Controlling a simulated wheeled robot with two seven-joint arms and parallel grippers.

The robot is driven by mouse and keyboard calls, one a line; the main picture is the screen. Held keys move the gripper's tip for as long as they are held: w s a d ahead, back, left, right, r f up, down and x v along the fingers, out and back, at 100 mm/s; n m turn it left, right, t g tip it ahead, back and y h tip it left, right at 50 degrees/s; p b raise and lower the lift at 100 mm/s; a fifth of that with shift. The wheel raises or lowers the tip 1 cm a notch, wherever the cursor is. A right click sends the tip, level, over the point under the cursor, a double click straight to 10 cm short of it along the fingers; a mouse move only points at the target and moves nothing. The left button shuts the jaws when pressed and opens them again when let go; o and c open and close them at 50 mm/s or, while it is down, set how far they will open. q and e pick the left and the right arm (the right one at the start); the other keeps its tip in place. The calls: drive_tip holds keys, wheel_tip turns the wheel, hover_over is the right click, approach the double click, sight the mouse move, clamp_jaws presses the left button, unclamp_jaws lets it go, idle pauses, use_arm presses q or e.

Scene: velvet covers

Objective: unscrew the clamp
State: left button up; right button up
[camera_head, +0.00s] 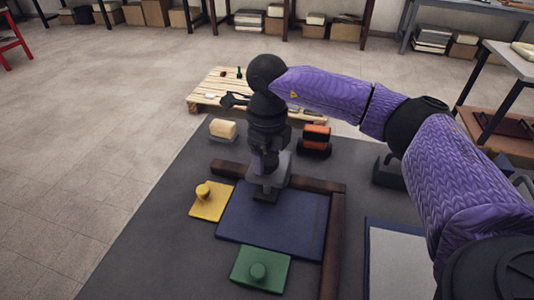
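My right arm, in a purple velvet cover, comes in from the right. Its black gripper (266,160) points down over the blue board (300,220). A grey piece with a dark foot (266,195), which looks like the clamp, stands at the board's back edge by the brown wooden rail (232,170). The gripper is right at the top of this piece and hides much of it. I cannot tell whether the fingers are closed on it. My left gripper is not in view.
A yellow plate with a knob (208,201) and a green one (261,269) lie beside the blue board. A cream block (222,128) and an orange-black block (315,138) stand behind. A pallet (204,97) lies farther back. A framed pale panel (396,265) is at right.

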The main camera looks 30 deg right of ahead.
drive_tip(key=c, duration=0.6)
